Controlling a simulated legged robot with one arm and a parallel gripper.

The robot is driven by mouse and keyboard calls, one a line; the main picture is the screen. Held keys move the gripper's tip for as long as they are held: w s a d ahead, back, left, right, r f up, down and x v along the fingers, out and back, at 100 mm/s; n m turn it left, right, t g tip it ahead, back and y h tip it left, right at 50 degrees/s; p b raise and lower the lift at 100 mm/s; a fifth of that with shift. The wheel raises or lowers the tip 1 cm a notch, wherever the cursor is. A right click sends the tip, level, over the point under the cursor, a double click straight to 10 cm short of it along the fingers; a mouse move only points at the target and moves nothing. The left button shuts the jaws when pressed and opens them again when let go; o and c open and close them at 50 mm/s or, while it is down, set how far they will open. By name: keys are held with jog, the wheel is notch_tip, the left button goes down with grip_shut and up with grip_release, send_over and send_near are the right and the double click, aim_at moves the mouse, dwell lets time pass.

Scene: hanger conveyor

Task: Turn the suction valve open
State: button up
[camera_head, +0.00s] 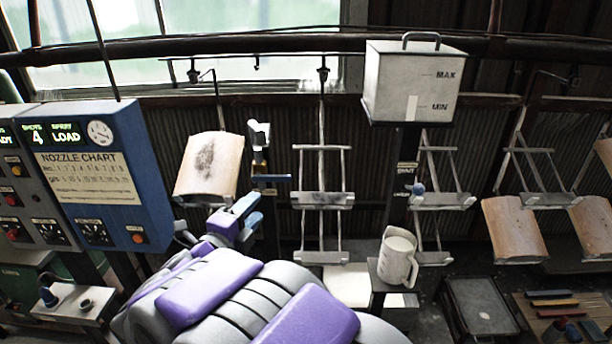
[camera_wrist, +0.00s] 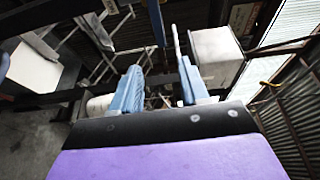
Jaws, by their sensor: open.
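A white tank (camera_head: 410,85) marked MAX and MIN stands on a dark post at right of centre. Small labels on the post, one seeming to read SHUT (camera_head: 405,170), sit beside a small blue part (camera_head: 418,188), perhaps the suction valve's handle. A separate blue lever (camera_head: 272,178) juts from a stand left of centre. I cannot tell for sure which is the suction valve. My gripper (camera_head: 247,212) is open and empty, below the blue lever and left of the tank post. In the wrist view its blue fingers (camera_wrist: 160,80) are apart, with a pale box (camera_wrist: 216,55) beyond them.
A white jug (camera_head: 397,257) stands on a small shelf below the tank. Tiles hang on racks, one stained tile (camera_head: 209,165) close above my gripper. A blue control box (camera_head: 90,170) stands at left. A tray (camera_head: 480,306) is low at right.

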jog(key=a+h, duration=0.1)
jog(key=a, duration=0.1)
send_near(280, 181)
jog(key=shift+m, duration=0.3)
jog(key=w+d, duration=0.2)
jog(key=w+d+b, duration=0.1)
jog(key=w, duration=0.1)
jog(key=shift+d+r, duration=0.35)
jog(key=w, duration=0.6)
jog(key=shift+a+f+b, duration=0.25)
jog(key=shift+a+b, duration=0.05)
jog(key=d, duration=0.1)
jog(key=w+d, duration=0.1)
jog(key=d, duration=0.1)
jog(key=shift+w+d+r, duration=0.2)
jog(key=shift+d, duration=0.05)
jog(key=shift+a, duration=0.3)
jog(key=shift+a+f, duration=0.15)
jog(key=shift+a, duration=0.85)
jog(key=c, duration=0.4)
jog(key=shift+d, duration=0.6)
grip_shut()
